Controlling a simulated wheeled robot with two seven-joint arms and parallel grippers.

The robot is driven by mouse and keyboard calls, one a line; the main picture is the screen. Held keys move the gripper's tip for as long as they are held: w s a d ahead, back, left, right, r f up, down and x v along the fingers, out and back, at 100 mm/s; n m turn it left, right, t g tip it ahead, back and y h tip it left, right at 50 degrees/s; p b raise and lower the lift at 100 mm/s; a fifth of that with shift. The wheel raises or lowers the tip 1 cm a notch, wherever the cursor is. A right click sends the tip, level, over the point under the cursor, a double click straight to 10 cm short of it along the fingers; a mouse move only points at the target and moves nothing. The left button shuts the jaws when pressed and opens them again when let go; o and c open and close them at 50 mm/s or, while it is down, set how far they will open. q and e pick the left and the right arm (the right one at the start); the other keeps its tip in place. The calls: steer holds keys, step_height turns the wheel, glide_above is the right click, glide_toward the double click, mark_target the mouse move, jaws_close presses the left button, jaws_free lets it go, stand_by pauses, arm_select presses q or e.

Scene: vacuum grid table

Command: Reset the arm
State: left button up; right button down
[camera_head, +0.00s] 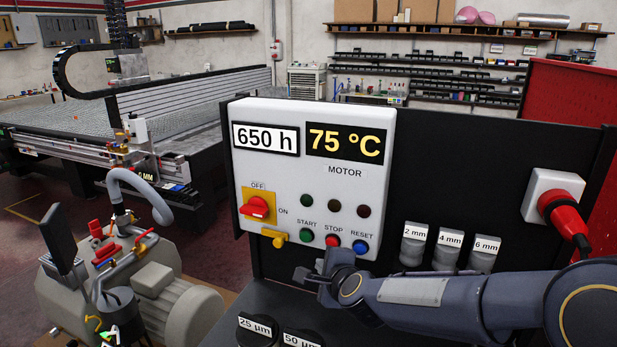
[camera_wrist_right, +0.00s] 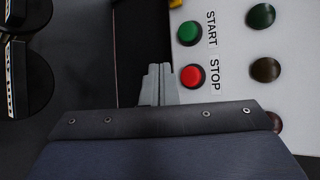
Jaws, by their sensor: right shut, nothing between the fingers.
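My right arm comes in from the right in the head view, in front of the control box (camera_head: 376,180). My right gripper (camera_head: 328,264) is by the lower edge of the box, below the START and STOP buttons; its fingertips are hard to make out there. In the right wrist view the gripper's fingers (camera_wrist_right: 160,72) are together with nothing between them. They show beside the red STOP button (camera_wrist_right: 192,77), and I cannot tell whether they touch the box. The blue RESET button (camera_head: 361,247) shows in the head view, just right of the gripper. My left gripper is not in view.
The rotary switch (camera_head: 255,207) is at OFF. Labelled grey parts (camera_head: 446,247) and a red plug (camera_head: 565,217) are on the black panel to the right. A pump (camera_head: 150,290) stands at left. Labelled black round parts (camera_head: 258,330) are below the box, near the gripper.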

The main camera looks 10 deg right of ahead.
steer(key=s+d+r+n+g+y, duration=0.2)
steer(key=s+n+g+y, duration=0.15)
steer(key=s+n, duration=1)
steer(key=s+d+f+n+g, duration=0.1)
steer(key=s+f+n+g, duration=0.1)
steer(key=s, duration=0.7)
steer(key=s+d+f+n+g+h, duration=0.1)
steer(key=s+f+n+g, duration=0.1)
steer(key=s, duration=0.8)
step_height(320, 180, down, 2)
steer(key=shift+d+n, duration=0.2)
steer(key=shift+n, duration=0.55)
